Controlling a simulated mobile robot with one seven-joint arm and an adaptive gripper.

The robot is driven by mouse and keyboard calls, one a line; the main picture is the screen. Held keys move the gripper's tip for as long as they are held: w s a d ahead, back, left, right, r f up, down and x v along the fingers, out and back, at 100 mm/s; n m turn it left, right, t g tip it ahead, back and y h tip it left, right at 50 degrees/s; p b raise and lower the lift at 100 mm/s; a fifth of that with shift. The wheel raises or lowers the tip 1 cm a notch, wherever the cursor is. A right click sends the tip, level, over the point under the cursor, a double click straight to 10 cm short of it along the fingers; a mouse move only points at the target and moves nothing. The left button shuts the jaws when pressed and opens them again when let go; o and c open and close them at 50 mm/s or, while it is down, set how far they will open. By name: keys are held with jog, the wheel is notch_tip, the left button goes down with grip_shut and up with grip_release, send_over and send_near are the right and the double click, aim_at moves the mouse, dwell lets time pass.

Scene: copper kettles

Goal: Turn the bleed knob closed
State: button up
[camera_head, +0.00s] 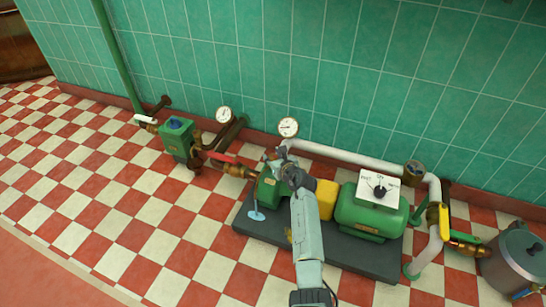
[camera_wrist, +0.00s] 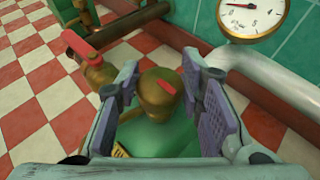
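The bleed knob (camera_wrist: 158,96) is a round brass knob with a small red mark on top, seen in the wrist view above the green pump casing (camera_wrist: 150,138). My gripper (camera_wrist: 160,78) has its two grey-purple finger pads spread, one on each side of the knob. I cannot tell if either pad touches it. In the head view my gripper (camera_head: 280,165) is over the green pump (camera_head: 268,190) at the left of the dark base, and it hides the knob.
A red-handled valve (camera_head: 225,158) on brass pipe lies left of the pump. A pressure gauge (camera_head: 288,127) and white pipe (camera_head: 345,157) run behind. The checkered floor in front is clear.

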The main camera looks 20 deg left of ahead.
jog(key=c, duration=0.6)
